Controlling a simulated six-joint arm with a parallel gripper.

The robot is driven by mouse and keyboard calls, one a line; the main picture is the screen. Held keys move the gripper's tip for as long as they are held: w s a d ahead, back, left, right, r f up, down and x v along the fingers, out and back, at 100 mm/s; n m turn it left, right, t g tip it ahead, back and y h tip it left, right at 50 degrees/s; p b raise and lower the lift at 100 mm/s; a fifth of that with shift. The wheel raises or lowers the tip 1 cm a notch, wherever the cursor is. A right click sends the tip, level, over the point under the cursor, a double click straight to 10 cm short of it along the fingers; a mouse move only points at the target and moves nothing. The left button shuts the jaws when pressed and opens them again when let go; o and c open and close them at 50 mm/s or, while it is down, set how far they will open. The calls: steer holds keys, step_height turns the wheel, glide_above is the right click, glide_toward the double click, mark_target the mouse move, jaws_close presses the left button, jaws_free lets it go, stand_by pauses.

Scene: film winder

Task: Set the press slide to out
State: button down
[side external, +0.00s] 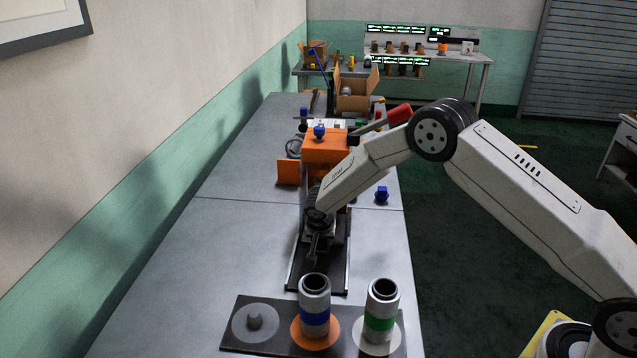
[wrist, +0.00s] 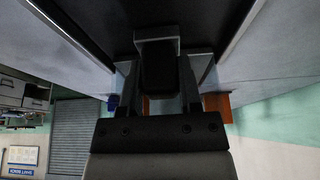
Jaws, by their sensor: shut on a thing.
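The orange press (side external: 325,149) stands on the grey bench, with a blue knob on top. A dark slide track (side external: 338,262) with pale side rails runs from the press toward the camera. The track's dark bed also shows in the wrist view (wrist: 200,18). My gripper (side external: 313,250) is over the track, in front of the press. In the wrist view my gripper (wrist: 160,68) is shut on a grey and dark block, apparently the slide's handle (wrist: 157,58). My arm hides part of the press, and the slide's exact position along the track is unclear.
A dark tray (side external: 240,338) at the near end holds a blue-banded canister (side external: 314,305) and a green-banded canister (side external: 381,312), close to the track's end. A blue knobbed object (side external: 381,194) stands right of the press. A red lever (side external: 399,114) and open carton (side external: 353,96) are farther back.

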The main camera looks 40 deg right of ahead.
steer(key=shift+s+a, duration=0.85)
steer(key=shift+a, duration=0.05)
steer(key=shift+c, duration=1.4)
jaws_free()
steer(key=shift+r, duration=0.1)
steer(key=v, duration=0.7)
steer(key=shift+r, duration=0.3)
steer(key=shift+s+a, duration=0.1)
